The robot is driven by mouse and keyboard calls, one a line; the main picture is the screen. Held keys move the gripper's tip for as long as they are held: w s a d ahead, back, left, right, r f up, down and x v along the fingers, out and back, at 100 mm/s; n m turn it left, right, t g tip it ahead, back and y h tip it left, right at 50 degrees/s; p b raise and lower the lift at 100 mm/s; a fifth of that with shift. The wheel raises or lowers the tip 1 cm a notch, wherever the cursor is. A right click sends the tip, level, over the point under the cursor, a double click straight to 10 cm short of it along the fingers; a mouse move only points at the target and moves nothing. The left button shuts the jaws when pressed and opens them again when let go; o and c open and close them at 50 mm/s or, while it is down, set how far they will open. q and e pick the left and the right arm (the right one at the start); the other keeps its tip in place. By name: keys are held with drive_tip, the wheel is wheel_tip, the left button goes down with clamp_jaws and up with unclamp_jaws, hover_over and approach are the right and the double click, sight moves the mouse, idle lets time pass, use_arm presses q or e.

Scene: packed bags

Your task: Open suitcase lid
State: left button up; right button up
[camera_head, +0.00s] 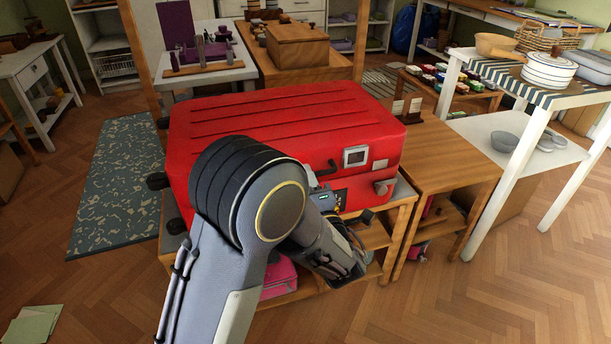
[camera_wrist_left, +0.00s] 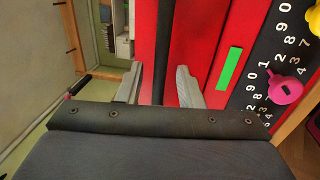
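A red suitcase (camera_head: 285,125) with a ribbed lid lies closed on a low wooden shelf unit (camera_head: 408,190). A small dark handle (camera_head: 327,168) and a pale-framed square fitting (camera_head: 356,156) are on its front side. My left arm covers the front left part of it. My left gripper (camera_head: 345,262) is low before the suitcase front, partly hidden by its own wrist. In the left wrist view its two fingers (camera_wrist_left: 162,88) are apart. Red suitcase surface (camera_wrist_left: 210,40) and a dark strip (camera_wrist_left: 165,40) show between and beyond them; contact cannot be told. My right gripper is out of view.
A black panel with white numbers (camera_wrist_left: 285,50) and a pink knob (camera_wrist_left: 285,88) show at the right of the wrist view. A wooden side cabinet (camera_head: 445,160) stands right of the suitcase. A white table with a pot (camera_head: 549,70) is further right. Floor at front right is clear.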

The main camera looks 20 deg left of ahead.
use_arm(q)
clamp_jaws()
idle(0.4)
